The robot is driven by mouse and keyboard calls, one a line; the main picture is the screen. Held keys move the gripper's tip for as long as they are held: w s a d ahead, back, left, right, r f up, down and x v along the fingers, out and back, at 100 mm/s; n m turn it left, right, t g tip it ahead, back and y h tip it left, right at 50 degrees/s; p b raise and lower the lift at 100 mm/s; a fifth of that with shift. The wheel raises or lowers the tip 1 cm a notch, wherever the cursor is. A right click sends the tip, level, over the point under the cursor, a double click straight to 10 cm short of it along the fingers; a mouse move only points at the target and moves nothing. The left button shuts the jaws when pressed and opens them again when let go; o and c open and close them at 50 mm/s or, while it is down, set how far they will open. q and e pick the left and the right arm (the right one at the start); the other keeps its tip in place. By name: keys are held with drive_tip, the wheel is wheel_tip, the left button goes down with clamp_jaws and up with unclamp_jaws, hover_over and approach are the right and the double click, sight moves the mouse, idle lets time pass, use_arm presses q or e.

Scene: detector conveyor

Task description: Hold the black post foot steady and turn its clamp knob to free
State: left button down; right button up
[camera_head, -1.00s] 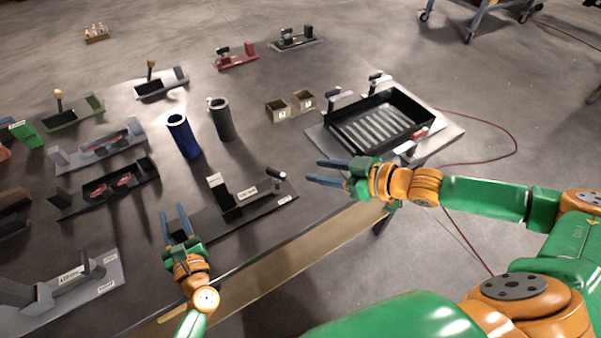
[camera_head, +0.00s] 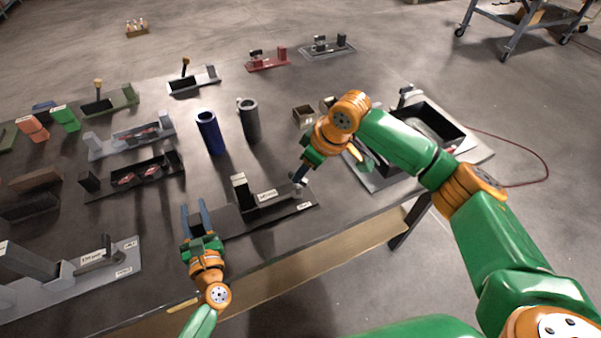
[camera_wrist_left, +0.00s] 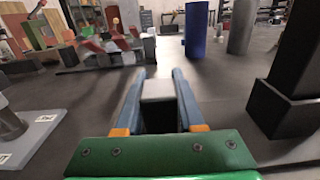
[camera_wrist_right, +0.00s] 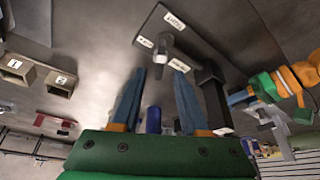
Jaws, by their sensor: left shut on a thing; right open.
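The black post foot (camera_head: 228,220) lies near the table's front edge, with an upright black post (camera_head: 241,193) and labels on it. Its post also shows in the right wrist view (camera_wrist_right: 210,92). My left gripper (camera_head: 196,212) is shut on a small grey-topped block (camera_wrist_left: 158,90) at the foot's left end. My right gripper (camera_head: 300,170) is open and points down over the foot's right end. The grey clamp knob (camera_wrist_right: 162,48) shows between and just beyond its fingertips; I cannot tell whether they touch it. In the head view the fingers partly hide the knob.
A blue cylinder (camera_head: 210,132) and a dark grey cylinder (camera_head: 249,120) stand behind the foot. A black tray (camera_head: 455,130) is at the right, partly behind my right arm. A grey labelled fixture (camera_head: 120,262) lies at front left. Small numbered bins (camera_wrist_right: 60,83) stand nearby.

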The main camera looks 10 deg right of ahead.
sight(298, 186)
drive_tip(key=x, duration=0.3)
drive_tip(key=shift+f, duration=0.1)
clamp_jaws()
drive_tip(key=shift+w+d+n+g+y, duration=0.1)
drive_tip(key=shift+n+g+y, duration=0.25)
drive_tip(key=shift+n, duration=0.95)
unclamp_jaws()
